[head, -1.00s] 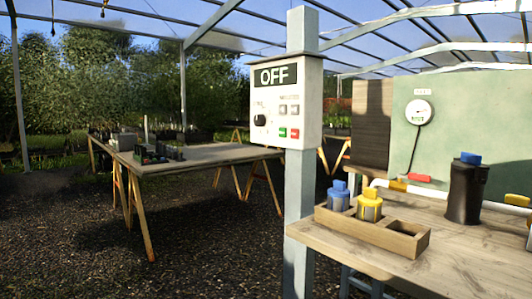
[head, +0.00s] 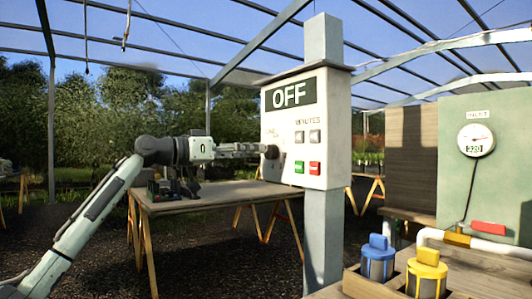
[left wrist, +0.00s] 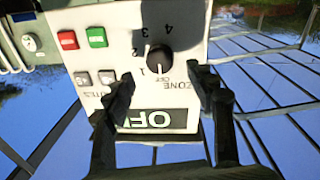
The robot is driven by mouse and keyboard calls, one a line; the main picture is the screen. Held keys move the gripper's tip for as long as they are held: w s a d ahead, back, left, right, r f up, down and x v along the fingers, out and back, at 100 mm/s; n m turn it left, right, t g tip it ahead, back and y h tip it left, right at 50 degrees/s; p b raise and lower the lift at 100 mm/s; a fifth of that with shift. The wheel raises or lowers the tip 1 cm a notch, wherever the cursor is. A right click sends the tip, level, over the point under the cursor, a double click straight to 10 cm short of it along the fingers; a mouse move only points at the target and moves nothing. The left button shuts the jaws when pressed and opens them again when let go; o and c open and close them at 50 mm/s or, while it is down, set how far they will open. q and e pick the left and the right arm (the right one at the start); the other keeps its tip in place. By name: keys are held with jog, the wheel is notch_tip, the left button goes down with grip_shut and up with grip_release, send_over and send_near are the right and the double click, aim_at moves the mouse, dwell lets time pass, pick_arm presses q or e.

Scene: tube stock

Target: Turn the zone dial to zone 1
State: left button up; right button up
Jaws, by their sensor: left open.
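The white control box (head: 335,130) hangs on a grey post. Its display (head: 290,94) reads OFF. The black zone dial (head: 272,152) is at the left of its front face. The left wrist view shows the box upside down, with the dial (left wrist: 159,61) ringed by OFF and the numbers 1 to 4; its light mark seems to point towards OFF. My left gripper (head: 262,150) reaches in from the left, its tips close to the dial. In the left wrist view its open fingers (left wrist: 165,82) stand on either side of the dial; contact is unclear. My right gripper is out of view.
Beside the dial are two grey buttons (head: 307,137), a green button (head: 299,166) and a red button (head: 314,168). A bench (head: 215,195) stands behind my left arm. Blue-capped (head: 378,260) and yellow-capped (head: 427,273) containers sit at the lower right, near a gauge (head: 476,139).

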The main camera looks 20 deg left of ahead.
aim_at(267, 151)
pick_arm(q)
jog(key=x, duration=0.4)
jog(key=shift+w+d, duration=0.25)
jog(key=shift+w, duration=0.05)
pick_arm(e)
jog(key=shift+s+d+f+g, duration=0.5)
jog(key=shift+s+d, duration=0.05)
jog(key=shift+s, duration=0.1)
pick_arm(q)
jog(key=shift+c, duration=0.5)
jog(key=c, duration=1.1)
jog(key=shift+o, duration=0.2)
